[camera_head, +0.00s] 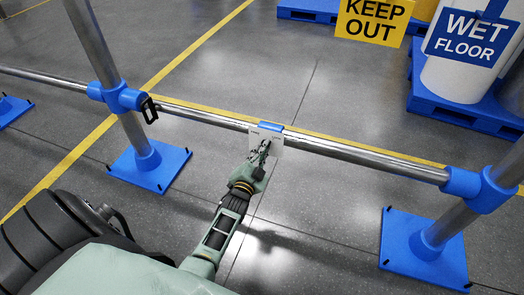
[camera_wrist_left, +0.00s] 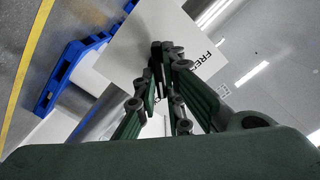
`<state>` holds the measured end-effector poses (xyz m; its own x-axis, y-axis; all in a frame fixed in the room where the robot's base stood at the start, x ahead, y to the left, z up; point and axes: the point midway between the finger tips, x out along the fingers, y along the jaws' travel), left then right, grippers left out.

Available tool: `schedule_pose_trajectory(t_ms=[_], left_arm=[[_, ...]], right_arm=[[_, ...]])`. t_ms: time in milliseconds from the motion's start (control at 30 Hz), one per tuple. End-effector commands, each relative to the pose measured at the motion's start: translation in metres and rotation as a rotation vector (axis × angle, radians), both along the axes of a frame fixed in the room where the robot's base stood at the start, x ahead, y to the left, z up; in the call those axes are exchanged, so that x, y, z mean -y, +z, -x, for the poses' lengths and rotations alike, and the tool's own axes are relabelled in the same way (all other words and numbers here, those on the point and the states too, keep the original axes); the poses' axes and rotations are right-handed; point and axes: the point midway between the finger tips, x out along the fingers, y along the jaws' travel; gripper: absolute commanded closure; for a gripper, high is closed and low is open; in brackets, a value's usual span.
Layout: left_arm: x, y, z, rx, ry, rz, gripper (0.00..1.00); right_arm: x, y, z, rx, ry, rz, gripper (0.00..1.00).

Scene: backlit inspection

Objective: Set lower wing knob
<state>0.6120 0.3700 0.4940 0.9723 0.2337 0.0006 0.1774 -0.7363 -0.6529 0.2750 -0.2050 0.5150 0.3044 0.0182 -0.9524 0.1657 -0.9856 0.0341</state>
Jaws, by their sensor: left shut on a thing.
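A small white panel (camera_head: 278,146) with a blue clamp (camera_head: 270,127) on top hangs on the horizontal metal rail (camera_head: 330,148). In the left wrist view the white panel (camera_wrist_left: 195,25) fills the upper middle and shows part of a printed word. My left gripper (camera_head: 263,149) is at the front of the panel. Its fingers (camera_wrist_left: 162,62) come together at the panel's face, shut on a small dark part, the wing knob. The fingers hide most of the knob, so I cannot see how it is turned. My right gripper is in neither view.
Upright posts in blue bases (camera_head: 152,168) (camera_head: 424,254) carry the rail on both sides. A black-handled clamp (camera_head: 149,109) sits on the left joint. Behind are a yellow KEEP OUT sign (camera_head: 374,18), a WET FLOOR sign (camera_head: 468,38) and blue pallets (camera_head: 465,112). Floor around the panel is clear.

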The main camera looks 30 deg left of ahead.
Motion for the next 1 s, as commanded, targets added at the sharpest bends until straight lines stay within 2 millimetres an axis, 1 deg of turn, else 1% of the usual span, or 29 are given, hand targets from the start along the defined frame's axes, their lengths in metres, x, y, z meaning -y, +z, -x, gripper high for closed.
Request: schedule_pose_trajectory(t_ms=[233, 733, 767, 800, 967, 1000], left_arm=[[0.0012, -0.0018, 0.0003, -0.020, -0.001, -0.070, 1.00], [0.0010, -0.0021, 0.0005, -0.025, -0.001, -0.089, 1.00], [0.0010, -0.0021, 0.0005, -0.025, -0.001, -0.089, 0.91], [0.0010, -0.0021, 0.0005, -0.025, -0.001, -0.089, 0.87], [0.0008, -0.0015, 0.0003, -0.024, 0.000, -0.088, 0.73], [0.0007, -0.0014, 0.0002, -0.023, -0.001, -0.087, 0.73]], right_arm=[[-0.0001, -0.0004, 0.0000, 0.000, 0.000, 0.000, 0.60], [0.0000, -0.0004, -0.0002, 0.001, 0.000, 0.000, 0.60], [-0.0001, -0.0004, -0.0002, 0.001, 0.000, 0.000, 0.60], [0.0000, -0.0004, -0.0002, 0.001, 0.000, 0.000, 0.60], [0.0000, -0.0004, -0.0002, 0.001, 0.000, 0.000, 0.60], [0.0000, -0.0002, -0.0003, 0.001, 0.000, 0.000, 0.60]])
